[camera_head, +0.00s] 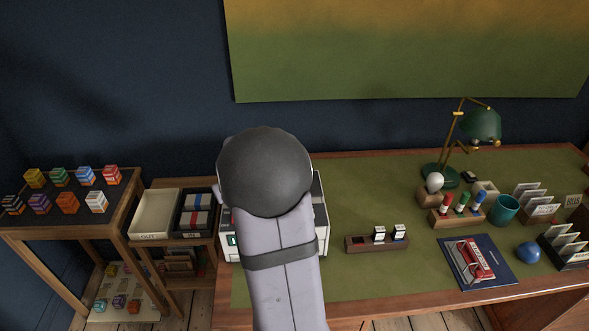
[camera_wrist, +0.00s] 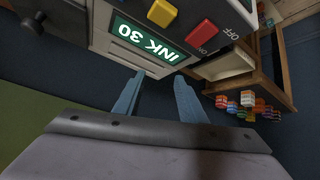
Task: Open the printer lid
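The white printer (camera_head: 320,217) stands on the green desk top. My arm hides most of it in the head view, including its lid, so I cannot tell the lid's state there. The wrist view shows the printer's front panel (camera_wrist: 101,42) with a green display (camera_wrist: 147,38) reading "INK 30" upside down, a yellow button (camera_wrist: 162,12) and a red button (camera_wrist: 202,33) near the word "OFF". My gripper (camera_wrist: 158,78) is open and empty, its two blue-grey fingers apart and pointing toward the panel. I cannot tell whether they touch it.
Left of the printer are trays, one marked "OUT" (camera_head: 157,214), and a shelf with coloured cubes (camera_head: 68,202). Right of it, a wooden holder (camera_head: 362,245) carries two small bottles. A lamp (camera_head: 480,125), a teal mug (camera_head: 504,209) and card racks stand further right.

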